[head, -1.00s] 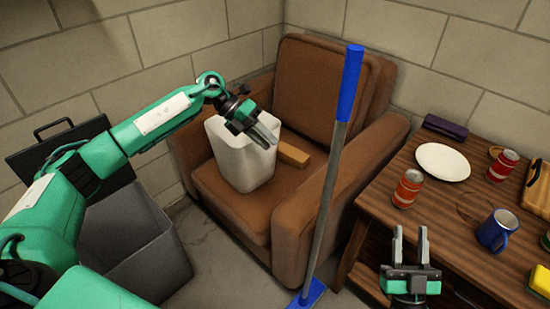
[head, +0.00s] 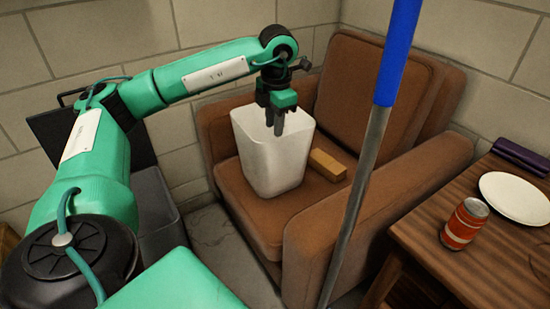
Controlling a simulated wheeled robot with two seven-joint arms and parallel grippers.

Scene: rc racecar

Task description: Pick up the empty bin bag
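A white, open-topped, bin-shaped thing (head: 271,159) stands upright on the brown armchair's seat. It looks like the empty bin bag, but I cannot tell whether it is a soft bag or a stiff bin. My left gripper (head: 275,131) points down at its open top, with the fingertips at or inside the opening. The fingers overlap from this angle, so their gap is unclear, and no grip on the rim shows. The inside bottom of the white thing is hidden. My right gripper is out of view.
The armchair (head: 345,243) has a tan block (head: 328,165) on its seat. A blue-handled pole (head: 397,55) stands in front of it. A wooden table (head: 478,262) at right holds a red can (head: 465,224), a white plate (head: 515,198) and a purple item (head: 520,157). A grey bin (head: 158,218) stands left.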

